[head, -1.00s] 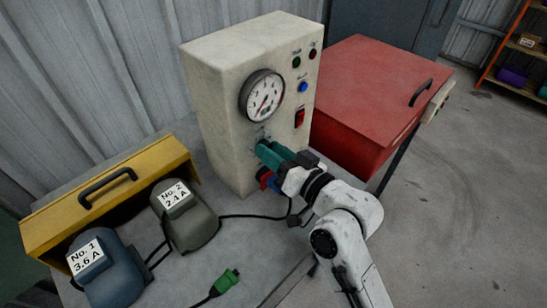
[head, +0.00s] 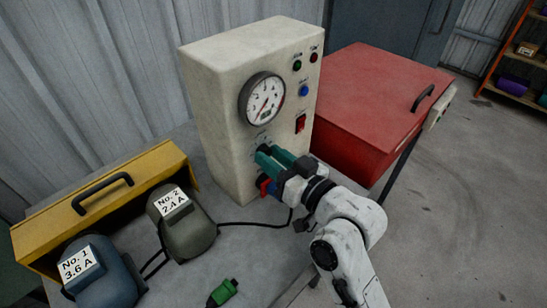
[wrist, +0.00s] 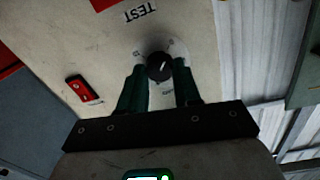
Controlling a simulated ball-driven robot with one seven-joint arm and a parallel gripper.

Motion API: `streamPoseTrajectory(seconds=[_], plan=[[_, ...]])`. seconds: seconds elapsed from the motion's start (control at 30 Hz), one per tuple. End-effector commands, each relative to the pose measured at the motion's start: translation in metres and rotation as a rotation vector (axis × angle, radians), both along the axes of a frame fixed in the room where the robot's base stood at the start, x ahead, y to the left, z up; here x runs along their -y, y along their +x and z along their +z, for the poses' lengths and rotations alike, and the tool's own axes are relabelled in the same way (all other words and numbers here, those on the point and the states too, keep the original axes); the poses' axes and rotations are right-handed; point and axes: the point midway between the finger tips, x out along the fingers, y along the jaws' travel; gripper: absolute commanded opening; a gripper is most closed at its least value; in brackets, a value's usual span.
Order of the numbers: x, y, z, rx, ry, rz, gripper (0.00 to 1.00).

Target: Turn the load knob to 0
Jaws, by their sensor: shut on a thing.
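The load knob (wrist: 160,67) is a round black knob with a white pointer line on the front of the cream test box (head: 222,125). In the wrist view it sits between the two green fingers of my gripper (wrist: 160,75), which are shut on it. The scale marks around the knob are too small to read.
A red rocker switch (head: 300,124) and a blue button (head: 303,90) are on the box. A green plug (head: 222,292) lies in front. A red cabinet (head: 375,90) stands right.

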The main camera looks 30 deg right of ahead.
Motion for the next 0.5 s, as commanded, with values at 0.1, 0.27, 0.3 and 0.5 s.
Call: streamPoseTrajectory(seconds=[0.1, 0.27, 0.3, 0.5], plan=[[-0.0005, -0.0003, -0.0032, -0.008, -0.002, 0.001, 0.40], [-0.0002, -0.0001, -0.0020, -0.005, 0.000, 0.001, 0.55], [-0.0002, -0.0002, -0.0017, -0.004, 0.000, 0.001, 0.58], [0.0000, -0.0002, -0.0010, -0.002, 0.000, 0.000, 0.58]])
